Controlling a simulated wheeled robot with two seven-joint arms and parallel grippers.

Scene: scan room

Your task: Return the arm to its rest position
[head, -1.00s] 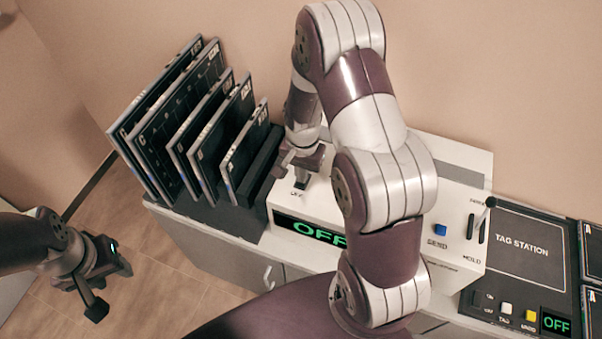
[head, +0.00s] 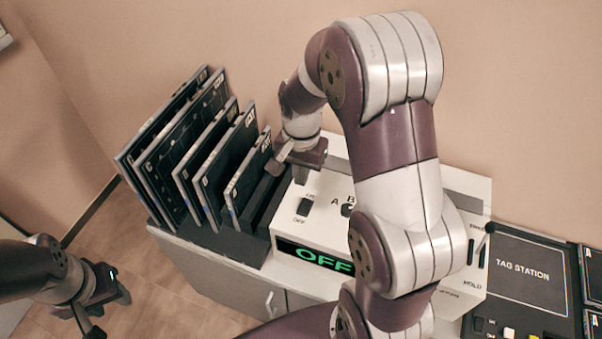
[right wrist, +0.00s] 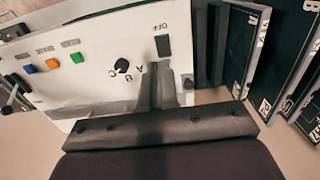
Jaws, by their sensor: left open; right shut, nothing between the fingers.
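My right arm (head: 400,130) arches in the head view from the bottom centre over the white console (head: 318,222). Its gripper (head: 288,170) is shut and empty, above the console's back left near the panel rack. In the right wrist view the shut fingers (right wrist: 172,92) show over the console face, beside the black rocker switch (right wrist: 163,46) marked OFF. The switch also shows in the head view (head: 303,207). The console display (head: 315,257) reads OFF in green. My left gripper (head: 105,305) is open and empty at the lower left, over the floor.
A black rack (head: 225,242) holds several dark panels (head: 200,150) left of the console. A tag station (head: 522,270) lies at the right. In the right wrist view a knob (right wrist: 122,66) and orange, blue and green buttons (right wrist: 52,64) show. A wall stands behind the counter.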

